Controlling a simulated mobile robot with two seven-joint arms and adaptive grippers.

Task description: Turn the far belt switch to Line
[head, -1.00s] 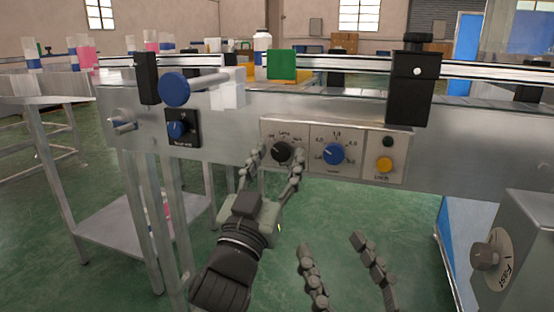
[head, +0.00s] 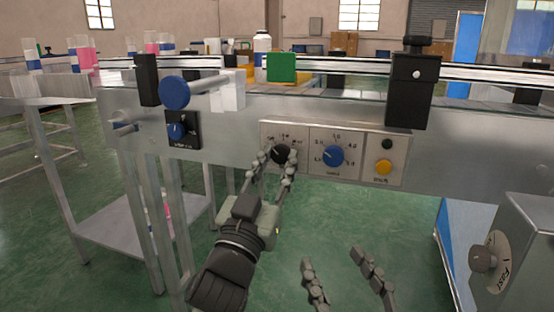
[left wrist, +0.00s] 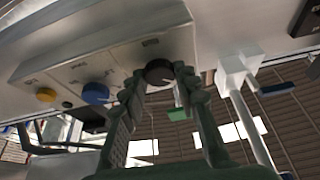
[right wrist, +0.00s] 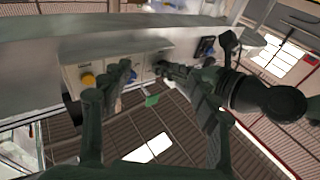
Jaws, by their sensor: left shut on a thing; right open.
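The black selector knob (head: 281,154) sits at the left of a pale control panel on the conveyor's side, with small labels around it, too blurred to read surely. My left gripper (head: 278,160) has its fingers on both sides of this knob and is shut on it. In the left wrist view the knob (left wrist: 158,72) shows between the fingertips; its pointer direction cannot be told. My right gripper (head: 331,259) is open and empty, below and right of the panel.
A blue dial (head: 333,155) and a yellow button (head: 383,167) share the panel (head: 400,152). Another blue knob (head: 177,131) is to the left. A grey box with a dial (head: 483,257) stands at the right. The floor (head: 400,225) below the panel looks clear.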

